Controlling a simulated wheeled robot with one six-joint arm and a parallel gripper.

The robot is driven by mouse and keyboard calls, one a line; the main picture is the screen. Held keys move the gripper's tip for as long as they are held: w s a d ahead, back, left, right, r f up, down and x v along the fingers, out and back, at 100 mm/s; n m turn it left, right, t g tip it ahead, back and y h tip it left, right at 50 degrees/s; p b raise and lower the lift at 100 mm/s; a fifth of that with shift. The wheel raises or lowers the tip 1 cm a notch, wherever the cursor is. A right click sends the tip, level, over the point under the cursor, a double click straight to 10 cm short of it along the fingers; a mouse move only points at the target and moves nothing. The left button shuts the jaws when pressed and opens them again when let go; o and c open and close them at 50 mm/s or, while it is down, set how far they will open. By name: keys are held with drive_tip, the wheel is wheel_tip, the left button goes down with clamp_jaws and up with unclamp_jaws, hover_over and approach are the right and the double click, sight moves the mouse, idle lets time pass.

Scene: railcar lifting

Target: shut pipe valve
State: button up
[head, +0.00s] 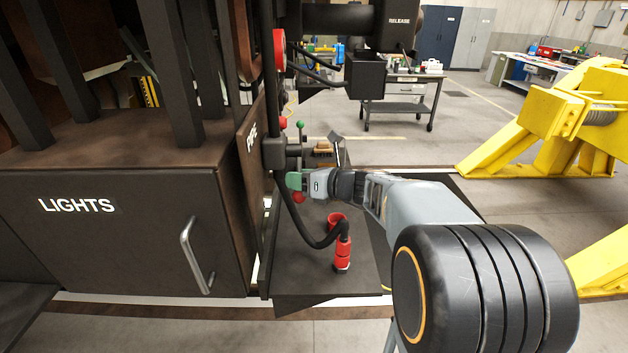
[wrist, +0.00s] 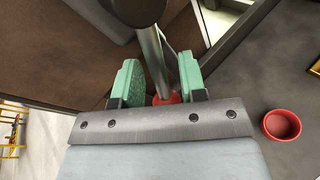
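The pipe valve (head: 280,153) is a dark fitting on the car's end, beside a panel with a partly hidden label, apparently "PIPE" (head: 251,137). My gripper (head: 293,181) is at a lever just below the valve body; the lever's red ball (head: 298,198) shows under the fingers. In the wrist view my gripper (wrist: 158,66) has green pads on both sides of the metal lever rod (wrist: 153,55), with visible gaps. The red ball (wrist: 168,97) sits near the palm between the fingers.
A red cup-like holder (head: 337,220) stands near the coupling; a red cup also shows in the wrist view (wrist: 281,125). The "LIGHTS" cabinet (head: 120,240) is at left; a yellow frame (head: 545,125) stands right.

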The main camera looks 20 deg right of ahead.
drive_tip(key=b+v, duration=0.2)
drive_tip(key=v, duration=1.1)
drive_tip(key=shift+s, duration=0.2)
drive_tip(key=shift+d, duration=0.1)
drive_tip(key=shift+c, duration=0.2)
